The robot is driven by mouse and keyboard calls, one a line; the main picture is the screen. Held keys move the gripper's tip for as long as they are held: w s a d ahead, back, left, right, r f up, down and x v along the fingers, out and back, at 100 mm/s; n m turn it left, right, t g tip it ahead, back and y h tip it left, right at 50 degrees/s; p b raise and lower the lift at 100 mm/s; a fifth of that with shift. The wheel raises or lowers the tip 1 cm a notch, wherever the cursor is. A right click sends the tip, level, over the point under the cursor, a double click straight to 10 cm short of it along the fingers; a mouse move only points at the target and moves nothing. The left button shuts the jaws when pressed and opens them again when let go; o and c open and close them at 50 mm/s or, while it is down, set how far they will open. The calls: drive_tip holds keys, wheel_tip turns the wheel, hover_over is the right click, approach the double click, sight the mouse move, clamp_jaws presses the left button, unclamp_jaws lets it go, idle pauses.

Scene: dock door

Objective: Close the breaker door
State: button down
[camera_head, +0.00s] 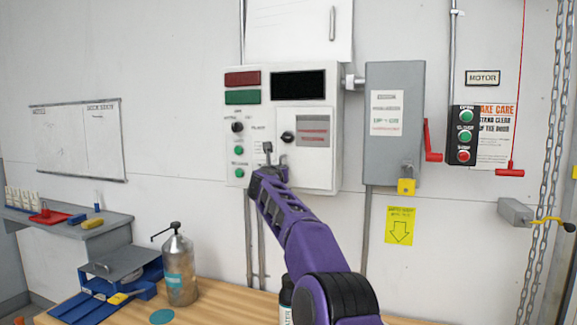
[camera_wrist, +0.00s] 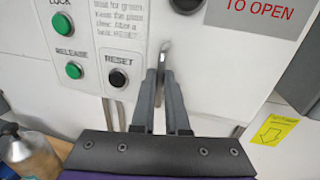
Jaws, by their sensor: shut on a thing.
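The breaker door (camera_head: 305,180) is a white panel on the right lower part of the white control box (camera_head: 240,115). It carries a black knob and a grey label with red bands. In the wrist view the door (camera_wrist: 220,75) fills the right side, with "TO OPEN" on its label. The door looks near flush with the box; I cannot tell if it is fully closed. My gripper (camera_head: 275,158) is at the door's left edge. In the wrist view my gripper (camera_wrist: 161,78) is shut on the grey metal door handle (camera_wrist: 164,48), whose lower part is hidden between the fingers.
A grey switch box (camera_head: 393,90) with a red lever (camera_head: 430,142) stands right of the control box. Chains (camera_head: 550,150) hang at far right.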

drive_tip(key=shift+s+a+f+y, duration=0.1)
drive_tip(key=shift+a+f+y, duration=0.05)
drive_tip(key=shift+a, duration=0.35)
drive_tip(key=shift+s+a+f+y, duration=0.1)
drive_tip(key=shift+a+y, duration=0.05)
drive_tip(key=shift+a, duration=0.35)
drive_tip(key=c, duration=0.9)
unclamp_jaws()
drive_tip(key=shift+w+a+f, duration=0.15)
drive_tip(key=shift+a+f, duration=0.05)
drive_tip(key=shift+a, duration=0.15)
drive_tip(key=shift+d, duration=0.15)
drive_tip(key=shift+f+b, duration=0.1)
drive_tip(key=shift+b, duration=0.3)
drive_tip(key=s+b, duration=0.2)
drive_tip(key=s, duration=0.3)
drive_tip(key=s+b, duration=0.2)
drive_tip(key=s, duration=0.4)
drive_tip(key=s+b, duration=0.1)
drive_tip(key=s, duration=0.5)
drive_tip(key=shift+s+d+r+b, duration=0.1)
drive_tip(key=shift+s+r+b, duration=0.05)
drive_tip(key=shift+r+b, duration=0.25)
